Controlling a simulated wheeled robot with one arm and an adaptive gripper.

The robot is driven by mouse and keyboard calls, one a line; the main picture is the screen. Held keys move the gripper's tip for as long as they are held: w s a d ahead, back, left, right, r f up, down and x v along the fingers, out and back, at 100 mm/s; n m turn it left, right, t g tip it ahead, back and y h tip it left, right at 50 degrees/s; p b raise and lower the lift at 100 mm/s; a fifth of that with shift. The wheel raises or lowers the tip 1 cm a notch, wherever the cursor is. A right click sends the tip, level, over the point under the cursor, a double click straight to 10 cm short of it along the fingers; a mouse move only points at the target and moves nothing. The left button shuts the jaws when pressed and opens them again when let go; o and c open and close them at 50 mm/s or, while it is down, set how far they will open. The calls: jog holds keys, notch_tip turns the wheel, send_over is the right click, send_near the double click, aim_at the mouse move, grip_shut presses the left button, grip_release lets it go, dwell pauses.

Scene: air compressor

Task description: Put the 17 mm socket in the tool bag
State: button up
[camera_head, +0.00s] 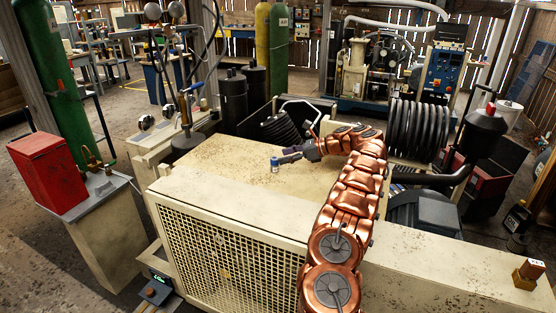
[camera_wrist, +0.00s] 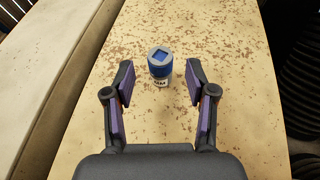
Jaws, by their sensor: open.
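A small socket (camera_wrist: 160,63) with a blue top, a square opening and a white label band stands upright on the flat cream panel (camera_wrist: 235,130), which has brown specks. It also shows in the head view (camera_head: 274,165) near the middle of the panel. My gripper (camera_wrist: 160,76) is open, with one finger to the left and one to the right of the socket. The socket appears between or just beyond the fingertips, with gaps on both sides. The label's size text is too small to read. I cannot make out the tool bag for certain in either view.
A raised cream ledge (camera_head: 230,207) runs along the panel's near side. Black ribbed coils (camera_head: 415,130) and dark pipework stand to the right. A red box (camera_head: 48,172) sits on a pedestal at left. The panel around the socket is clear.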

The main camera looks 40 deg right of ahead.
jog(key=v, duration=0.7)
jog(key=shift+s+d+r, duration=0.15)
jog(key=shift+s+r, duration=0.1)
